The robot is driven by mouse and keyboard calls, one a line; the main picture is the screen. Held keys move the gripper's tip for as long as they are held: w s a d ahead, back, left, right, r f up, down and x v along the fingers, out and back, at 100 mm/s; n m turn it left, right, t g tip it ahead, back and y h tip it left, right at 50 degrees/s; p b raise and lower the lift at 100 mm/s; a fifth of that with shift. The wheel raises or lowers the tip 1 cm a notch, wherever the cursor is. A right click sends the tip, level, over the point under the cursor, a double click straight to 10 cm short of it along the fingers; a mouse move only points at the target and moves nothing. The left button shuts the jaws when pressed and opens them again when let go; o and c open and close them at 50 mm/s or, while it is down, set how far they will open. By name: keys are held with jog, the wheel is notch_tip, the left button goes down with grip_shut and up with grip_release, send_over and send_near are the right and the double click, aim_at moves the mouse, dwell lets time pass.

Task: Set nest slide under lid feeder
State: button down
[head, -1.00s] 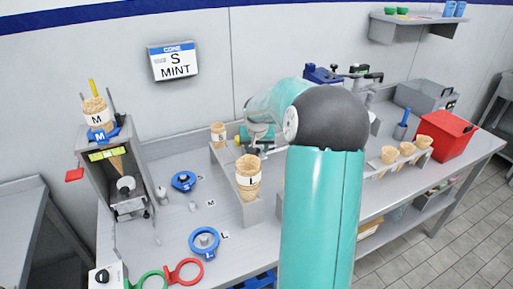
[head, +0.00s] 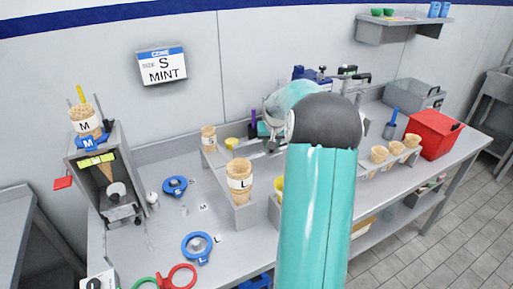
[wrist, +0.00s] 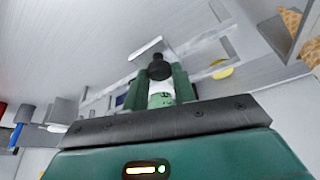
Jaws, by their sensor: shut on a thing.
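My gripper (wrist: 160,88) shows in the wrist view with its two green fingers shut on a black-knobbed piece (wrist: 158,69). A pale green and white part shows between the fingers below the knob. Whether this piece is the nest slide I cannot tell. A grey metal surface with slots lies beyond it. In the head view my teal arm and black elbow hide most of the gripper's work area. No part is clearly marked as the lid feeder; a blue device (head: 311,75) stands at the back of the bench, partly hidden by my arm.
An L cone (head: 239,180) and an S cone (head: 209,139) stand on a grey rack. Blue rings (head: 197,247) lie in front. A red bin (head: 434,135) is at right.

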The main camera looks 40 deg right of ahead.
jog(key=shift+s+d, duration=0.2)
jog(key=shift+d, duration=0.45)
jog(key=c, duration=1.1)
grip_release()
jog(key=shift+c, duration=0.2)
jog(key=shift+r, duration=0.1)
jog(key=v, duration=1.3)
jog(key=shift+s+a+r, duration=0.15)
jog(key=shift+r, duration=0.1)
